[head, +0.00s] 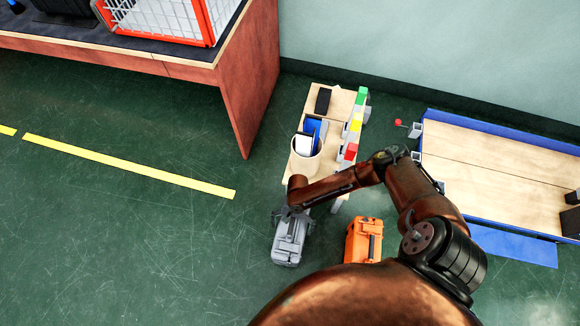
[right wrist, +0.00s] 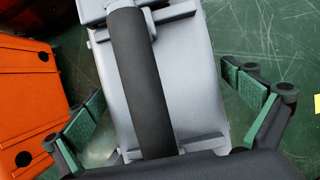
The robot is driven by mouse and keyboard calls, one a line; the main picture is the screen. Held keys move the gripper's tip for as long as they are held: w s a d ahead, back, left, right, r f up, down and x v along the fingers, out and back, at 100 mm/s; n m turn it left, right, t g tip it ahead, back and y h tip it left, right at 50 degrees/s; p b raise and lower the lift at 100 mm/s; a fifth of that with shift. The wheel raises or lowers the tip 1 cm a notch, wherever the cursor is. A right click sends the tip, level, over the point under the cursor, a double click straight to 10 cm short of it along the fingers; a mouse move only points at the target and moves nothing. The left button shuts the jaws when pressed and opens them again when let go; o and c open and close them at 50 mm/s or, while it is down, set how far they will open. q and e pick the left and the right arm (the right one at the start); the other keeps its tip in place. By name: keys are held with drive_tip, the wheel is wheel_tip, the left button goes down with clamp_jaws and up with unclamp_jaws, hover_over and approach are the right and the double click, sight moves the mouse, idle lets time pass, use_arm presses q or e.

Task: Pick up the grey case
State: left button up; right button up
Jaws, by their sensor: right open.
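The grey case (head: 288,242) stands on the green floor, left of the orange case, in the head view. In the right wrist view the grey case (right wrist: 190,70) fills the middle, with its dark handle (right wrist: 142,80) running lengthwise down the picture. My right gripper (right wrist: 165,100) is open, with one green-padded finger on each side of the case and the handle between them. In the head view my right gripper (head: 291,214) is over the case's far end. My left gripper is not in view.
The orange case (head: 362,240) stands close by on the right. A small wooden table (head: 310,105) with a bin and coloured blocks is beyond. A conveyor (head: 490,165) with blue edges is at right, a red-sided bench (head: 248,80) at upper left. The left floor is clear.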

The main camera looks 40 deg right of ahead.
drive_tip(key=c, duration=1.7)
drive_tip(key=shift+r, duration=0.1)
drive_tip(key=shift+c, duration=0.7)
